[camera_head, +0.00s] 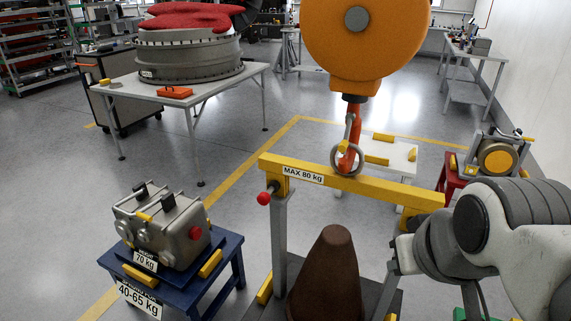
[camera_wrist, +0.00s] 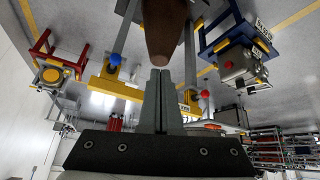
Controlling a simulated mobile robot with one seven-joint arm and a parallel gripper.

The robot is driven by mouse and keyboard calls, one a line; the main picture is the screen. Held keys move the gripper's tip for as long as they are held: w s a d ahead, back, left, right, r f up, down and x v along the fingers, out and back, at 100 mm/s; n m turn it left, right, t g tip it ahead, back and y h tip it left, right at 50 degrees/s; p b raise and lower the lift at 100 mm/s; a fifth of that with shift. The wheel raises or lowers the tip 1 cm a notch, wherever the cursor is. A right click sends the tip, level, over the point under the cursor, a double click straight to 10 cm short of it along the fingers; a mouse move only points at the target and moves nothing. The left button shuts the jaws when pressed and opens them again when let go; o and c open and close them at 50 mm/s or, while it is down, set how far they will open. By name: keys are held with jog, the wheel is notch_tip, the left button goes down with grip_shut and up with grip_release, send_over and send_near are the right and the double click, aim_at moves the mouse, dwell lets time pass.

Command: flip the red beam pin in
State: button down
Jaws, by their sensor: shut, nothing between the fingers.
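The red beam pin (camera_head: 264,198) shows as a red ball knob at the left end of the yellow lifting beam (camera_head: 345,184), which is labelled MAX 80 kg. It sticks out on the left, near the top of a grey post (camera_head: 279,240). The wrist view is upside down; there the red knob (camera_wrist: 205,94) is to the right of my gripper (camera_wrist: 160,74). A blue knob (camera_wrist: 115,60) is at the beam's other end. My gripper is shut and empty, apart from both knobs. In the head view my arm comes from the right, and the fingertips cannot be made out.
A brown cone (camera_head: 328,275) stands under the beam, close to my fingertips in the wrist view. An orange hoist (camera_head: 366,45) with a hook and ring (camera_head: 347,158) is above the beam. A grey gearbox (camera_head: 165,228) sits on a blue stand at left. Open floor lies behind.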

jog(key=w+a+f+n+t+y+b, duration=0.3)
jog(key=w+a+f+n+t+b, duration=0.2)
jog(key=w+a+f+n+b, duration=0.3)
jog(key=w+a+f+n+t+y+b, duration=0.4)
jog(key=w+a+f+n+b, duration=0.4)
jog(key=a+n+b, duration=0.5)
jog(key=shift+a+f+n+t+b, duration=0.35)
jog(key=shift+f+n+t+b, duration=0.05)
jog(key=shift+f, duration=0.4)
jog(key=shift+w+r, duration=0.1)
jog(key=shift+w, duration=0.05)
jog(key=p, duration=0.3)
send_near(258, 201)
jog(key=w+a, duration=0.1)
jog(key=a, duration=0.2)
jog(key=shift+w+d, duration=0.2)
jog(key=shift+w, duration=0.85)
jog(key=shift+w+d, duration=0.15)
jog(key=shift+w, duration=0.95)
